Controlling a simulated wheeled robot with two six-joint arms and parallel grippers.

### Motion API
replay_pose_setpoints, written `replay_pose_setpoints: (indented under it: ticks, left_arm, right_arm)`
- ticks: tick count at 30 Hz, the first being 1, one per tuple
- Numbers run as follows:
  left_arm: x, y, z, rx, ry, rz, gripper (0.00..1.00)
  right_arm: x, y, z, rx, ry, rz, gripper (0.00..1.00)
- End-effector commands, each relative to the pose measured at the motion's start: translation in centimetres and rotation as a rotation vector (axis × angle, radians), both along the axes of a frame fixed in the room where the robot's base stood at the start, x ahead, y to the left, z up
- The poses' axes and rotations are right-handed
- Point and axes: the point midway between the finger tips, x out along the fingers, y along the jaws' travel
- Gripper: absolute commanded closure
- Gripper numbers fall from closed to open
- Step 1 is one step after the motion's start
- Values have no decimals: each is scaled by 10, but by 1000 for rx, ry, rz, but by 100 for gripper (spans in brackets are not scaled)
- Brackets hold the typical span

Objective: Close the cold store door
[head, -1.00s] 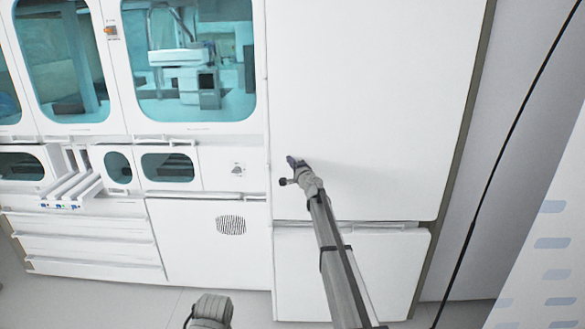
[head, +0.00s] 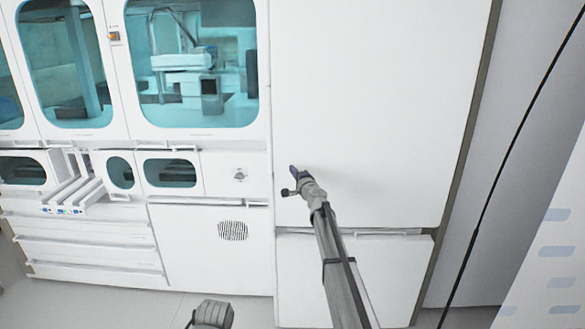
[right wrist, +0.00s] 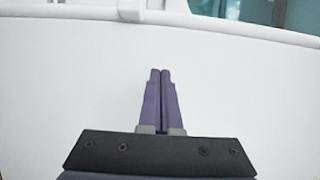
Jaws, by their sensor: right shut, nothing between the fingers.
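The cold store door (head: 375,95) is the large plain white panel at the right of the head view, above a smaller white lower panel. Its left edge runs beside the window cabinets; I cannot tell whether a small gap is left there. My right gripper (head: 294,171) is in front of the door's lower left part, close to that edge. In the right wrist view the purple fingers (right wrist: 161,72) are together and empty, pointing at the white door face (right wrist: 70,85). I cannot tell if they touch it.
A white cabinet with teal windows (head: 194,65) stands left of the door. A rack of white bars (head: 82,187) juts out from it. The lower white panel (head: 385,275) is under the door. Open floor (head: 150,307) shows at the lower left.

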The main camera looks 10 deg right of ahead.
Motion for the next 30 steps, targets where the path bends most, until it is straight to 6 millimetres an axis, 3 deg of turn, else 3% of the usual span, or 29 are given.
replay_pose_setpoints:
  ticks: [1,9,20,23,26,30]
  left_arm:
    - [0,0,-1,0,0,0,50]
    - [0,0,-1,0,0,0,50]
    - [0,0,-1,0,0,0,50]
    - [0,0,0,0,0,0,50]
    - [0,0,0,0,0,0,50]
    - [0,0,1,0,0,0,50]
  right_arm:
    - [-21,6,-1,0,0,2,100]
    - [-81,24,-1,-2,1,4,100]
    - [-100,39,-2,-22,3,28,100]
    - [-116,75,-7,-96,15,114,100]
    - [-146,132,-20,-225,42,262,100]
    - [-206,210,-54,-440,113,505,100]
